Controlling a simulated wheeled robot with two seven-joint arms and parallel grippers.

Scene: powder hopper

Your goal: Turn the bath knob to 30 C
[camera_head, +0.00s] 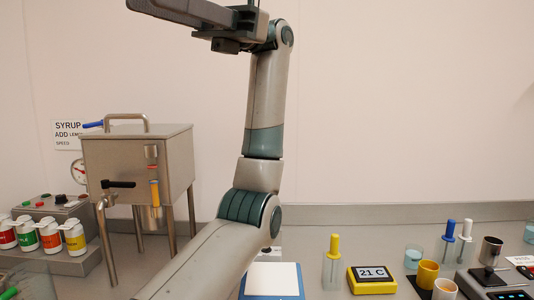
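A dark round knob (61,199) sits on a grey control box (50,208) at the left, beside red and green buttons. I cannot tell whether it is the bath knob, and its setting is too small to read. A yellow display (372,287) at the lower right reads 21 C. One of my arms, apparently the left, rises from the lower left and bends left at the top edge. Its fingertips do not show clearly in the picture. My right gripper is out of view.
A steel hopper (130,160) on legs, with a black-handled valve and round gauge (79,171), stands left of my arm. Several labelled bottles (50,237) stand in front of the control box. Cups (427,273), syringe-like tools (333,262) and a scale (490,282) crowd the right.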

